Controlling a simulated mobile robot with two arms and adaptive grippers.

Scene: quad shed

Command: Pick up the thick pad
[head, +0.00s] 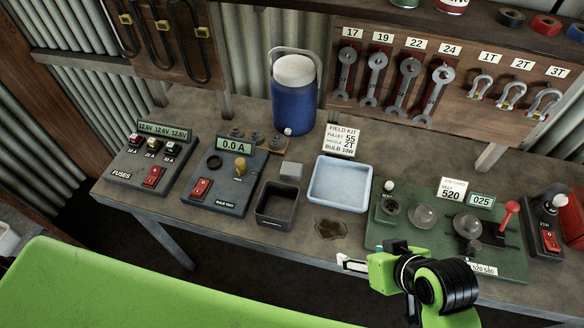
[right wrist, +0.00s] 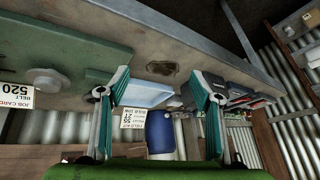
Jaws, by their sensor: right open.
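A small grey block (head: 291,171), which may be the thick pad, lies on the workbench behind the black open bin (head: 277,204) and left of the pale blue tray (head: 340,184). I cannot tell for sure that it is the pad. My right gripper (head: 352,264) is at the bench's front edge, right of and nearer than the block. In the right wrist view its two fingers (right wrist: 160,73) are spread apart with nothing between them; the pale blue tray (right wrist: 146,93) shows beyond. My left gripper is not in view.
The fuse box (head: 150,160) and bulb tester (head: 220,180) stand left, a blue jug (head: 293,105) behind, and a green test board (head: 390,235) right. Wrenches (head: 374,78) hang above.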

